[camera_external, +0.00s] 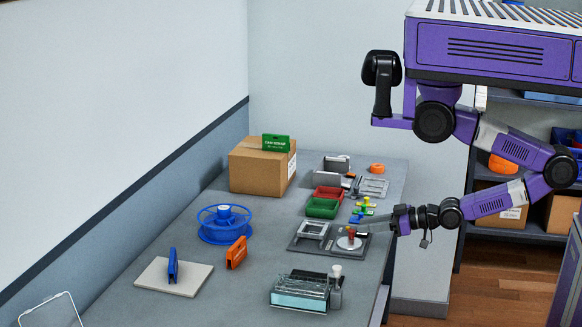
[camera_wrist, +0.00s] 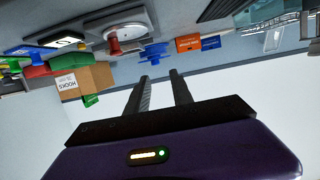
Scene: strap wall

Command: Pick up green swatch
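The green swatch (camera_external: 276,143) is a small flat green piece with white lettering, standing on top of the cardboard box (camera_external: 258,172) at the back of the table. The wrist view is turned over; there the green swatch (camera_wrist: 91,101) shows small below the box (camera_wrist: 88,78), far from my fingers. My gripper (camera_external: 366,228) is above the table's right side, close to a red-knobbed round fixture (camera_external: 349,242) and well apart from the swatch. Its two fingers (camera_wrist: 160,76) are spread with nothing between them.
Green (camera_external: 321,208) and red (camera_external: 328,192) bins and a grey metal holder (camera_external: 330,165) stand between my gripper and the box. A blue spool (camera_external: 223,225), an orange piece (camera_external: 236,253) and a blue piece (camera_external: 172,266) on a pale board are at left. A glassy case (camera_external: 299,293) is in front.

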